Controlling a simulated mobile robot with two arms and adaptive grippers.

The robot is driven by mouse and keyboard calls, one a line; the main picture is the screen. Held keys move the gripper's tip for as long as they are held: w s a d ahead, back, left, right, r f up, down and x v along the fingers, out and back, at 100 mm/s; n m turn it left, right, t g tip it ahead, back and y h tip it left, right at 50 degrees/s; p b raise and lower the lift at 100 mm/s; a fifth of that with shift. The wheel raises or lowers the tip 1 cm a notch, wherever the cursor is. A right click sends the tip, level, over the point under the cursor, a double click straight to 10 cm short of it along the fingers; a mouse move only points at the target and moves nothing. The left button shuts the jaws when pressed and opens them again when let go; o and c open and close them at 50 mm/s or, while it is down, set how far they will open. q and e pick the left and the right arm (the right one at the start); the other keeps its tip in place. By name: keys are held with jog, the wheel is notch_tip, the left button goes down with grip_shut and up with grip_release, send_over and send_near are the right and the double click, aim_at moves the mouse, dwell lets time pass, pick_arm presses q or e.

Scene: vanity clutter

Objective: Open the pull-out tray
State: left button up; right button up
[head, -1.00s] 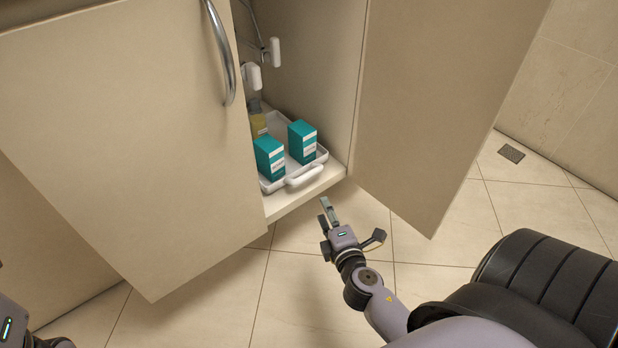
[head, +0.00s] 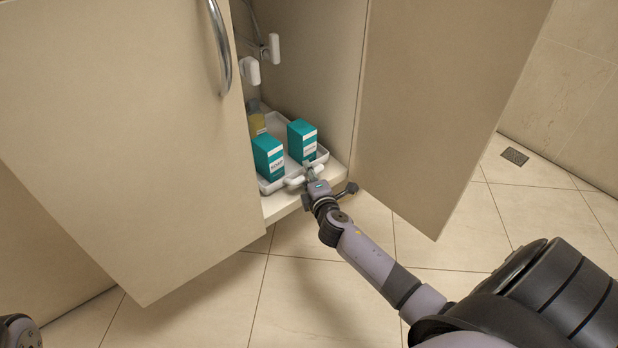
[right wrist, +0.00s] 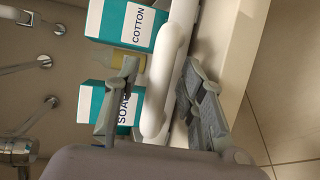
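The white pull-out tray (head: 322,156) lies on the cabinet floor inside the open cabinet, with its white front handle (head: 294,182) facing out. My right gripper (head: 309,172) is at the handle. In the right wrist view, the fingers of my right gripper (right wrist: 160,95) are spread on either side of the handle (right wrist: 166,82), with visible gaps, so it looks open. Two teal and white boxes stand on the tray, one labelled cotton (right wrist: 128,22) and one labelled soap (right wrist: 108,108). My left gripper is not in view; only a bit of my left arm shows at the lower left.
The left cabinet door (head: 120,150) with a metal handle (head: 222,50) stands at the left. The right door (head: 440,100) is swung open. A yellowish bottle (head: 257,122) stands behind the boxes. Tiled floor (head: 300,290) in front is free.

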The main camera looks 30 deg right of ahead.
jog(key=shift+w, duration=0.1)
jog(key=shift+c, duration=0.3)
grip_shut()
dwell(0.6)
